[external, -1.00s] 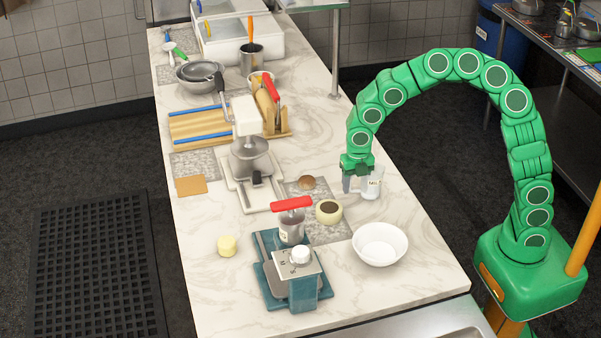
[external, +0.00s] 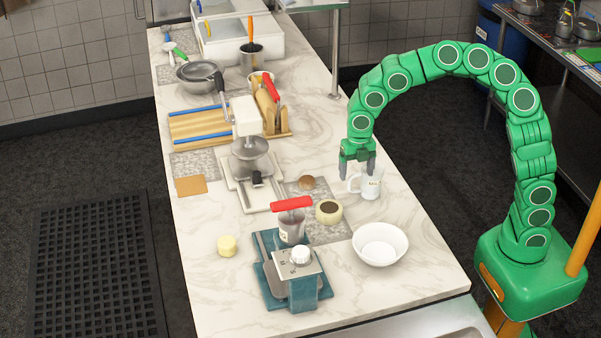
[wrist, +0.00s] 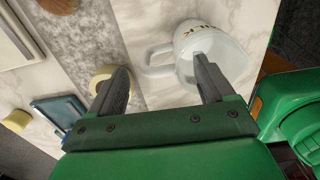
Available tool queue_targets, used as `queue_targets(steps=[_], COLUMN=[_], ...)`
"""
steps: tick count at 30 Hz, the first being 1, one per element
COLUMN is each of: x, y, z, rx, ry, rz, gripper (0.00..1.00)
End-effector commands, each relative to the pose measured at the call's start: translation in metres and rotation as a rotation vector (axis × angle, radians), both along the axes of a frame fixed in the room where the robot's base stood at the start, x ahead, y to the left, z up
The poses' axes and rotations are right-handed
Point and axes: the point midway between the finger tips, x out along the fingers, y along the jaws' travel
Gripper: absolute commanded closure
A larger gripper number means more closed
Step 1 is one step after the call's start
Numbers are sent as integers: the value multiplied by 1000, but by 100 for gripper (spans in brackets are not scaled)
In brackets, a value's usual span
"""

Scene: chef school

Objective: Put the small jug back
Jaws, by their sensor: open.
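A small white jug (external: 371,186) with dark lettering stands upright on the marble counter. Its handle points left in the external view. My gripper (external: 358,174) is open just above and behind the jug, with its fingers pointing down. In the wrist view the jug (wrist: 200,50) is near the top centre-right, and the right finger overlaps its body. The gripper (wrist: 160,85) has its fingers spread apart with nothing held between them. The jug's handle shows between the fingers, further off.
A white bowl (external: 380,257), a cream round pot (external: 329,211) and a brown round item (external: 307,182) are close by. A stand mixer (external: 249,150) is to the left. Counter behind the jug is clear.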

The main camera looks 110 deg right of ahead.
Motion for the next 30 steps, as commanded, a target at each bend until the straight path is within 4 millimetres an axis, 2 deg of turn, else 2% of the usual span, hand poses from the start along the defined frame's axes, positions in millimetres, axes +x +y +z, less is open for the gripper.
queue_targets(steps=[3, 9, 15, 22, 26, 30], x=[1, 1, 0, 1, 1, -7], y=[1, 0, 1, 7, 38, 96], z=[23, 51, 65, 70, 83, 100], rx=[0, -2, 0, 1, 5, 15], ry=[-2, -1, 2, 1, -7, -5], rz=[3, 1, 2, -6, -52, -158], gripper=[18, 18, 18, 18, 18, 18])
